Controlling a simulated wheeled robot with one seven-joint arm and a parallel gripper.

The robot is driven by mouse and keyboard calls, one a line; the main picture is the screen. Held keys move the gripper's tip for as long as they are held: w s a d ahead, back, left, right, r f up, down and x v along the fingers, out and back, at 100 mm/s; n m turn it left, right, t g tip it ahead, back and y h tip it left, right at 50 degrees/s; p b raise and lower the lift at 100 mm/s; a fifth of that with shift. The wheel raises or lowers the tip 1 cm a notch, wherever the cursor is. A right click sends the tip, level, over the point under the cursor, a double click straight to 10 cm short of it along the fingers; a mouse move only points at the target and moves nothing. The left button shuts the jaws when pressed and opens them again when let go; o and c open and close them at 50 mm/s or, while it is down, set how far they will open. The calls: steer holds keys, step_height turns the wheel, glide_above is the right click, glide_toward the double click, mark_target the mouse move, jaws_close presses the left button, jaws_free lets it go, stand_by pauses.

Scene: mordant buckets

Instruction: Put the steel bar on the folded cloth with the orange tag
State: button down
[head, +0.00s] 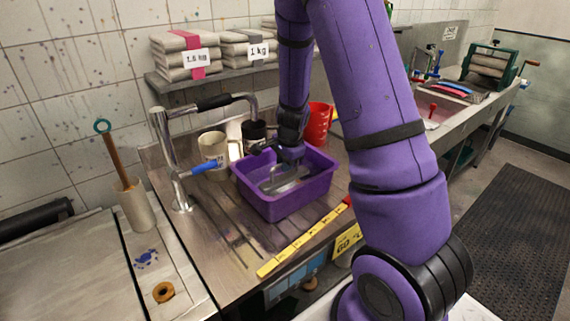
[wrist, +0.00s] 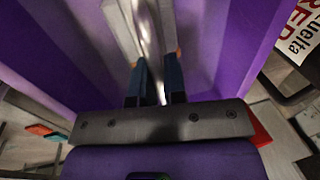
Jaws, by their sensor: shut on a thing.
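My gripper (head: 289,158) reaches down into the purple bin (head: 285,208). In the wrist view its blue fingers (wrist: 155,75) are shut on a shiny steel bar (wrist: 148,32), which runs between them. A flatter grey metal piece (wrist: 118,25) lies beside the bar inside the bin; whether the two are joined I cannot tell. In the head view grey metal (head: 285,184) shows in the bin below my gripper. Folded cloths lie on the wall shelf: one stack has a pinkish-red tag (head: 196,42), another a grey band (head: 258,37). No clearly orange tag shows; a further stack is partly hidden by my arm.
A bent metal pipe (head: 166,150) with a blue lever stands left of the bin. A beige jug (head: 213,150), a dark container and a red jug (head: 320,122) stand behind it. A yellow strip (head: 300,240) runs along the counter's front edge. The shelf (head: 190,82) is above the counter.

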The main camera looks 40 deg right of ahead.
steer(key=shift+f, duration=0.1)
steer(key=c, duration=1.2)
jaws_free()
steer(key=shift+o, duration=0.2)
step_height(320, 180, up, 12)
steer(key=s, duration=0.2)
steer(key=s+a+r+n+t+y, duration=0.2)
steer(key=s+a+r+n, duration=0.7)
steer(key=s+r, duration=0.3)
steer(key=s+a+r+n+h, duration=0.1)
steer(key=s+a+r+n, duration=0.1)
steer(key=s, duration=0.4)
steer(key=s+a+r+n+t+h, duration=0.1)
steer(key=s+a+r+n, duration=0.1)
steer(key=s+r+n, duration=0.2)
steer(key=s+n, duration=0.2)
steer(key=s, duration=0.1)
steer(key=shift+r+n, duration=0.25)
steer(key=shift+n, duration=0.05)
steer(key=shift+a, duration=0.1)
